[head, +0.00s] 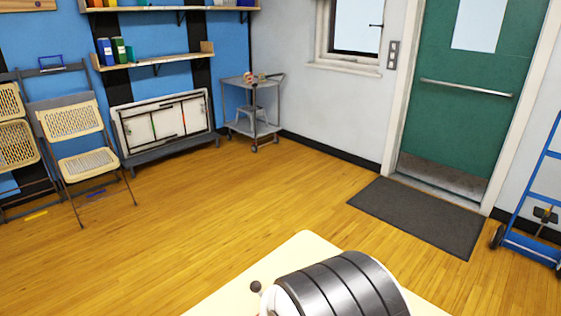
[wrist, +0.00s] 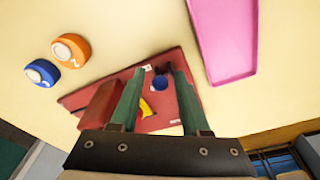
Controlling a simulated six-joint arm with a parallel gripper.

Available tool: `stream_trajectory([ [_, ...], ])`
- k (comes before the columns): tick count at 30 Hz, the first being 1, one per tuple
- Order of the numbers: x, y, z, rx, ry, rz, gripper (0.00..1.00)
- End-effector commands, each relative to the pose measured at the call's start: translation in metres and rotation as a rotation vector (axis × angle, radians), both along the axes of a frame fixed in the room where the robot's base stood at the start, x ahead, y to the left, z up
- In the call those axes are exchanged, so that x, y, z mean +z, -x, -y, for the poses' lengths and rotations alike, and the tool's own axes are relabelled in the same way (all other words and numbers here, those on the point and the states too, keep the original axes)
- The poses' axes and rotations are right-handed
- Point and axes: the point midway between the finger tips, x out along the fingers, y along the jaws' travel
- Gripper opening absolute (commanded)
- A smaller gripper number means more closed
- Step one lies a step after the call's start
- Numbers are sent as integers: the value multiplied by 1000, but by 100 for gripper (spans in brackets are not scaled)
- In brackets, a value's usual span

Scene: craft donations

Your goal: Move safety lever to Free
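In the wrist view a red panel (wrist: 75,101) lies on the pale table, with a raised darker red block (wrist: 100,104) at its left. A round blue knob or cap (wrist: 159,83) and a yellow piece (wrist: 146,107) show on the panel between my fingers. Small white labels sit near them, too small to read. I cannot tell which part is the safety lever. My gripper (wrist: 155,70), with two green fingers, is open over the panel; nothing shows held. The fingers hide parts of the panel. The head view does not show the panel or gripper.
An orange round container (wrist: 70,51) and a blue one (wrist: 42,73), both with pale tops, stand left of the panel. A pink tray (wrist: 225,38) lies to the right. The table (head: 305,241) is bare between them. Chairs, a cart and a door are far off.

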Motion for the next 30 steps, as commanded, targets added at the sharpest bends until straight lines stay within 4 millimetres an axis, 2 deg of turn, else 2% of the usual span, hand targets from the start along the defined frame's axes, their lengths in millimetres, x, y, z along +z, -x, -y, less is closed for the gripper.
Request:
stream_trajectory([
  [1,0,0,0,0,0,0,39],
  [6,0,0,0,0,0,0,8],
  [8,0,0,0,-1,0,0,0],
  [30,5,-17,-17,1,-1,2,0],
])
